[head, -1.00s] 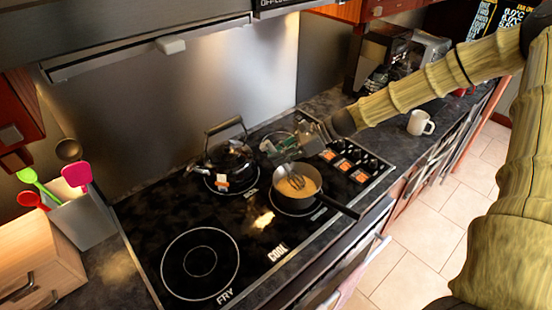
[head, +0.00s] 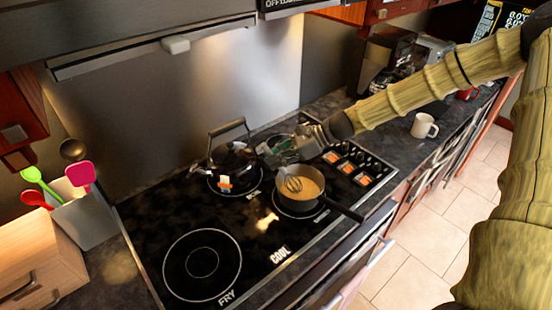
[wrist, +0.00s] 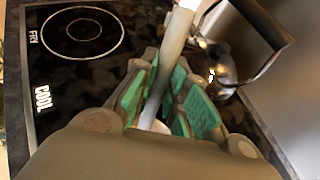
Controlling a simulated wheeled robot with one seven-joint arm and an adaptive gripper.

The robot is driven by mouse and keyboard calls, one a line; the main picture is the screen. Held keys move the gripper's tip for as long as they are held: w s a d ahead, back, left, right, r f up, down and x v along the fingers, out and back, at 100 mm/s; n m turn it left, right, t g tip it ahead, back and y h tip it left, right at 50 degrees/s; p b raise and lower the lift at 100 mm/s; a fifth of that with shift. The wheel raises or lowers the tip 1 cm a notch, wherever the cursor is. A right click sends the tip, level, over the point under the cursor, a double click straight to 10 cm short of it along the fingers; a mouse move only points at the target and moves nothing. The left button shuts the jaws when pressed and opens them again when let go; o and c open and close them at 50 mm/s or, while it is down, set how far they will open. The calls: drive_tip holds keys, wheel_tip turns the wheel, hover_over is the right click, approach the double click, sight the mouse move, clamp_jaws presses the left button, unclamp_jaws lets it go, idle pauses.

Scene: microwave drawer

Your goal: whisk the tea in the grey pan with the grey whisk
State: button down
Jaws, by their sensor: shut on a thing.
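The grey pan (head: 312,203) sits on the right front burner, its dark handle pointing to the lower right. Tan tea (head: 309,187) fills part of it. In the wrist view the whisk handle (wrist: 174,55) runs up between the green pads of my gripper (wrist: 160,100). The pan is hidden in the wrist view.
A dark kettle (head: 232,162) stands on the burner just left of the pan and also shows in the wrist view (wrist: 222,70). The front left burner (head: 202,263) is empty. A utensil holder (head: 88,220) is at left, a white mug (head: 424,125) at right.

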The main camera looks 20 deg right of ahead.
sight(269, 149)
drive_tip(key=shift+w+a+r+p, duration=0.1)
drive_tip(key=shift+a+r+p, duration=0.25)
drive_tip(key=shift+r, duration=0.3)
drive_tip(key=shift+w+a+r+p, duration=0.1)
drive_tip(key=shift+a+r+p, duration=0.2)
drive_tip(key=shift+r, duration=0.3)
drive_tip(key=shift+w+a+r+p, duration=0.1)
drive_tip(key=shift+a+r+p, duration=0.25)
drive_tip(key=shift+r, duration=0.3)
drive_tip(key=shift+w+a+r, duration=0.1)
drive_tip(key=shift+a+r, duration=0.25)
drive_tip(key=shift+r, duration=0.35)
drive_tip(key=shift+w+a+r, duration=0.1)
drive_tip(key=shift+a+r, duration=0.3)
drive_tip(key=shift+r, duration=0.25)
drive_tip(key=shift+w+a+r, duration=0.1)
drive_tip(key=shift+a+r, duration=0.25)
drive_tip(key=shift+r, duration=0.35)
drive_tip(key=shift+r, duration=0.15)
drive_tip(key=shift+r, duration=1.85)
